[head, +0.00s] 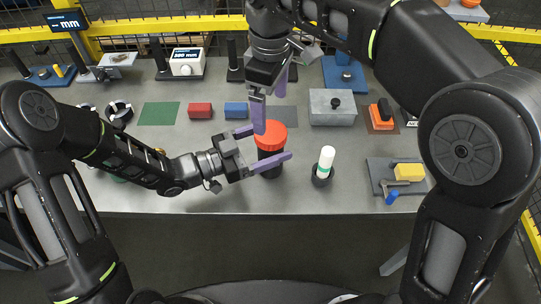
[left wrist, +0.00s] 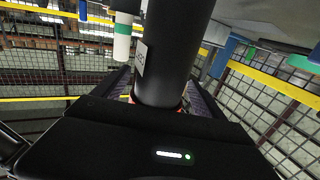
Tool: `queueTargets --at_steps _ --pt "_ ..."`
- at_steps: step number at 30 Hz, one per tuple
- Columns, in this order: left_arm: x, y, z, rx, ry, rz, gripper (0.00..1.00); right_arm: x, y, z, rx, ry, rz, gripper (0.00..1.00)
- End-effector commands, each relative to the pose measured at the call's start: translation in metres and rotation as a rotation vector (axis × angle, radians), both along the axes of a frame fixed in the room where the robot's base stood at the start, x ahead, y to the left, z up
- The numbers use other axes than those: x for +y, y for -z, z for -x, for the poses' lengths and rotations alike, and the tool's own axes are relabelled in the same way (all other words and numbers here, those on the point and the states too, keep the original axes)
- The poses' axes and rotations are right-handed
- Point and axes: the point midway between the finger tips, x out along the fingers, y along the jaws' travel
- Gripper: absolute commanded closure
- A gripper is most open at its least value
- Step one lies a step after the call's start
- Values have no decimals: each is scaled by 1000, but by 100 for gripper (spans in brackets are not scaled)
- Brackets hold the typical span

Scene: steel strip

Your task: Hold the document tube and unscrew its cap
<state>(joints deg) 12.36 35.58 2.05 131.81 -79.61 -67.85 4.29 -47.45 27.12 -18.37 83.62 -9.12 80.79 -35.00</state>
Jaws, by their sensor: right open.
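The document tube (head: 269,156) stands upright near the front middle of the bench, dark with a red cap (head: 270,135) on top. My left gripper (head: 272,143) reaches in from the left with one finger on each side of the tube, below the cap. I cannot tell whether its fingers press on the tube. In the left wrist view the dark tube (left wrist: 170,55) with a pale label lies between the fingers, and a little red shows at the gripper's edge. My right gripper (head: 270,114) is open above the cap, one finger overlapping the cap's left edge; contact is unclear.
A white tube with a green band (head: 326,160) stands in a dark holder right of the document tube. A grey box (head: 333,107), red block (head: 200,111) and blue block (head: 236,110) lie behind. A tray with a yellow block (head: 409,172) is at right. Bare bench lies in front.

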Motion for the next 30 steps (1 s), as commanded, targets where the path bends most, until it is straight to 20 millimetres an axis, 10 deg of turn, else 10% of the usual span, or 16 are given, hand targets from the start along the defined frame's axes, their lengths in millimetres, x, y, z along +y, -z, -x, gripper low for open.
queueTargets --at_steps 30 --pt "0 0 0 0 0 0 100 0 0 0 0 0 0 9"
